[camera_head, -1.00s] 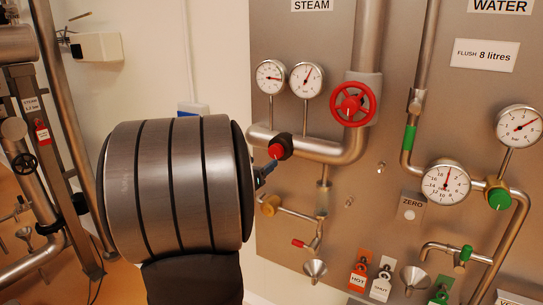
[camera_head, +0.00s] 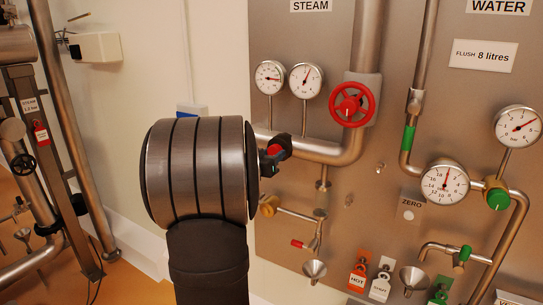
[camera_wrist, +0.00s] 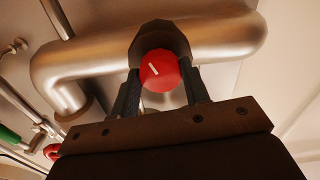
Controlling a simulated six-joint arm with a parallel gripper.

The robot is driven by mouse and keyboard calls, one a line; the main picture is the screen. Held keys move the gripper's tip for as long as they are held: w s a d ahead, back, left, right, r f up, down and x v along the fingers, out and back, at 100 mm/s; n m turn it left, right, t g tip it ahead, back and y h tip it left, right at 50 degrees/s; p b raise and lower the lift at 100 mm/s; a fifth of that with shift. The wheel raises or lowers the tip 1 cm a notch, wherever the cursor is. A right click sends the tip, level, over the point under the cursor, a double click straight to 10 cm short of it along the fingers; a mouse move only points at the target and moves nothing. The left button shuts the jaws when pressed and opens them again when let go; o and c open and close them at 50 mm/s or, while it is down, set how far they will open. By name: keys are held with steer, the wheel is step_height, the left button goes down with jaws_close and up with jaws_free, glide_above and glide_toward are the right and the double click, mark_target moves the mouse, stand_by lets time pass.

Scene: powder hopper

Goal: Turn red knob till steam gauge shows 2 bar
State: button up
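The red knob (camera_head: 274,150) sits on the steam pipe, partly hidden by my gripper (camera_head: 274,158). In the wrist view the knob (camera_wrist: 160,72) faces me, with a slanted white mark and a dark collar behind it. The dark fingers of my gripper (camera_wrist: 162,88) stand on both sides of the knob, very close to it. I cannot tell whether they press on it. Two steam gauges, left (camera_head: 270,77) and right (camera_head: 306,80), are above. The left needle points right; the right needle points up and slightly right. Their numbers are too small to read.
A red handwheel (camera_head: 352,104) is on the vertical steam pipe (camera_head: 366,40) to the right of the gauges. Water gauges (camera_head: 445,182) and a green knob (camera_head: 497,198) are at the right.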

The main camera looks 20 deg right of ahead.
steer(key=shift+c, duration=0.9)
steer(key=shift+n, duration=2.2)
steer(key=o, duration=1)
steer(key=v, duration=1.7)
steer(key=shift+s+a+r, duration=0.15)
